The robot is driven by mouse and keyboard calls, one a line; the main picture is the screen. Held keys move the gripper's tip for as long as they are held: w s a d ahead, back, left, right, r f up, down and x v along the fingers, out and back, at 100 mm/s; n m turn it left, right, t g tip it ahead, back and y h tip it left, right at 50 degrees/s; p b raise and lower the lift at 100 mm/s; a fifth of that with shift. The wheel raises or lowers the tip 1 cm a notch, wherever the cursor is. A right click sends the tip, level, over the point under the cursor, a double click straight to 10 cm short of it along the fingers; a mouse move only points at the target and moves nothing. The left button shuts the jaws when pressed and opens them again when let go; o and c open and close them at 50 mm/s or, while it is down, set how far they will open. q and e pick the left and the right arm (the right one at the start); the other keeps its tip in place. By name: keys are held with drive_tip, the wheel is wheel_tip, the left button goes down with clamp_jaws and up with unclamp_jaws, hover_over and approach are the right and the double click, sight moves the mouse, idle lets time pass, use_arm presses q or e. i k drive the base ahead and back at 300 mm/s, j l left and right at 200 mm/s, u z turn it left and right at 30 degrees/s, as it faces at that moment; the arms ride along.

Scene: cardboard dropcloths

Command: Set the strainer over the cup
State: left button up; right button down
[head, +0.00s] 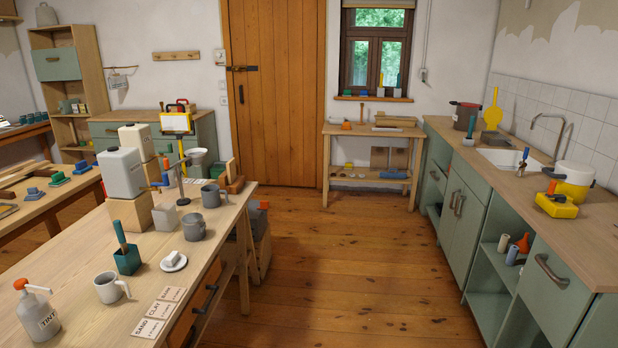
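A light mug (108,288) stands upright near the front of the left workbench. Two grey mugs stand farther back, one (194,227) near the bench's middle and one (212,195) behind it. I cannot tell which is the task's cup. I cannot make out a strainer for certain. Neither of my grippers is in view.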

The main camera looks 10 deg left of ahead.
sight(196, 156)
drive_tip(key=i, duration=1.1)
drive_tip(key=i+l+u, duration=0.1)
drive_tip(key=i, duration=1.05)
drive_tip(key=i+u, duration=0.4)
drive_tip(key=i+l+u, duration=0.15)
drive_tip(key=u, duration=0.25)
drive_tip(key=i+l+u, duration=0.3)
drive_tip(key=u, duration=0.15)
drive_tip(key=i+l+u, duration=0.5)
drive_tip(key=l+u, duration=0.3)
drive_tip(key=i+l+u, duration=0.15)
drive_tip(key=u, duration=0.15)
drive_tip(key=i+l+u, duration=0.1)
drive_tip(key=l+u, duration=0.15)
drive_tip(key=l, duration=0.15)
drive_tip(key=i+l+u, duration=0.1)
drive_tip(key=l+u, duration=0.2)
